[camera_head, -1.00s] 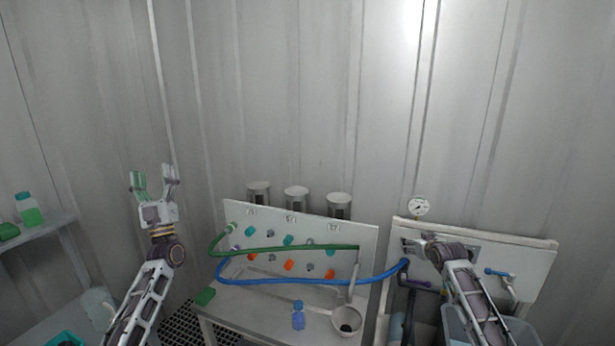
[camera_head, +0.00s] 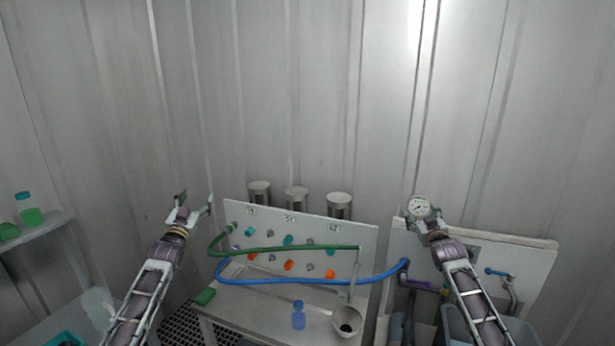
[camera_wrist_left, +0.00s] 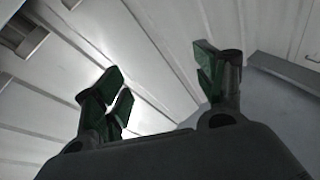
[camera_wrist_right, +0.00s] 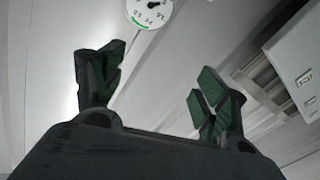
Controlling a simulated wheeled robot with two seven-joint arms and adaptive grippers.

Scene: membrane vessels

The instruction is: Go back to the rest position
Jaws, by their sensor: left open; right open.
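My left gripper (camera_head: 194,198) is raised in front of the corrugated wall, left of the white valve panel. In the left wrist view its green-padded fingers (camera_wrist_left: 160,90) are apart with nothing between them. My right gripper (camera_head: 420,212) is at the top left of the right-hand panel, in front of or near the round pressure gauge (camera_head: 420,207); I cannot tell if it touches. In the right wrist view its fingers (camera_wrist_right: 155,85) are spread and empty, and the gauge (camera_wrist_right: 150,10) shows beyond them.
The valve panel (camera_head: 368,238) carries a green hose (camera_head: 290,248) and a blue hose (camera_head: 300,281). The air above the panels is clear.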

